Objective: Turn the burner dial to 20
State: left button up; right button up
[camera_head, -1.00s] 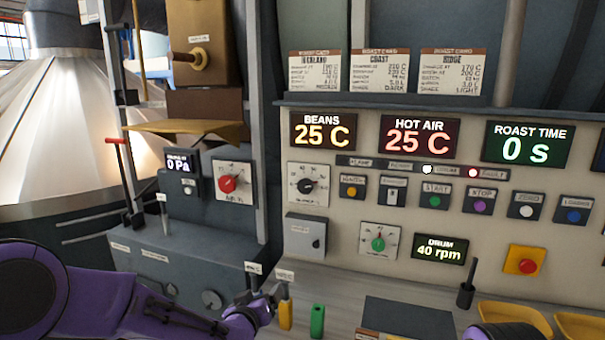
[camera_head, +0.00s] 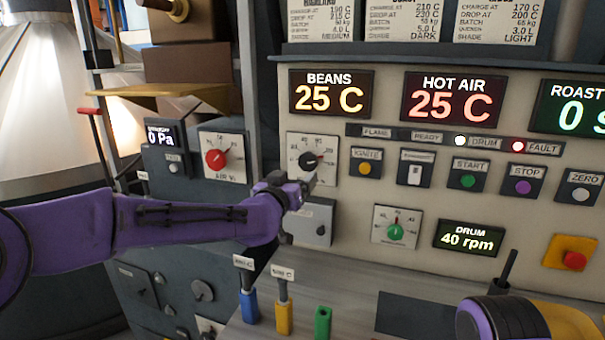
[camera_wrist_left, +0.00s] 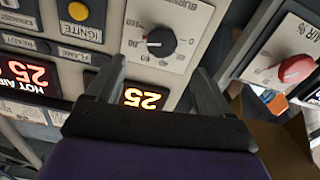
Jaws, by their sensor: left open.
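The burner dial (camera_head: 309,161) is a black knob on a white scale plate, left of the ignite button on the panel. Its pointer points to the right in the head view. In the left wrist view the black knob (camera_wrist_left: 161,41) shows above the gap between the fingers, on a plate marked as burner. My left gripper (camera_head: 302,186) is open and empty, just in front of the plate's lower part. In the left wrist view its two fingers (camera_wrist_left: 160,78) stand apart, with the knob beyond them. I cannot tell the exact distance to the knob. My right gripper is not in view.
A red air dial (camera_head: 215,158) is on the left cabinet. The ignite button (camera_head: 365,168) is right of the burner dial. A grey box (camera_head: 318,222) is below it. A green-knobbed dial (camera_head: 395,232) is lower right. Blue, yellow and green handles stand below.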

aim_at(307, 164)
pick_arm(q)
jog(key=p+x, duration=0.2)
jog(key=x, duration=0.3)
jog(key=shift+w+r+p, duration=0.2)
jog(key=shift+w+p, duration=0.05)
jog(key=shift+p, duration=0.15)
jog(key=x, duration=0.1)
jog(key=p+x, duration=0.1)
jog(key=x, duration=0.2)
jog(key=shift+w+a+f+p, duration=0.1)
jog(key=shift+w+f+p, duration=0.1)
jog(key=shift+f+p, duration=0.15)
jog(key=shift+w+d, duration=0.25)
jog(key=shift+w, duration=0.1)
jog(key=c, duration=1)
